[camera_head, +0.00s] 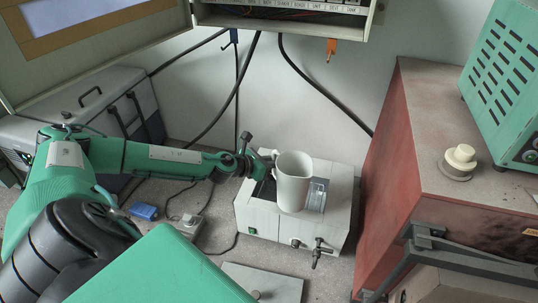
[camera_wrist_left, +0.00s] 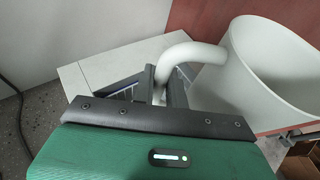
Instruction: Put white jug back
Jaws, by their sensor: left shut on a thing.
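The white jug (camera_head: 293,183) is upright over the top of a white box-shaped device (camera_head: 340,187), in front of its recessed metal plate. I cannot tell whether its base touches the device. My left gripper (camera_head: 264,167) comes in from the left and is shut on the jug's handle. In the left wrist view, the fingers (camera_wrist_left: 163,93) close around the lower part of the curved handle (camera_wrist_left: 190,52), and the jug's body (camera_wrist_left: 265,72) is to the right. My right gripper is not in view.
A red cabinet (camera_head: 385,185) stands close on the right, with a white knob (camera_head: 459,160) and a green vented unit (camera_head: 508,85) on top. An open panel box (camera_head: 280,14) hangs above. Black cables (camera_head: 318,85) run down the wall. A blue block (camera_head: 144,211) lies left.

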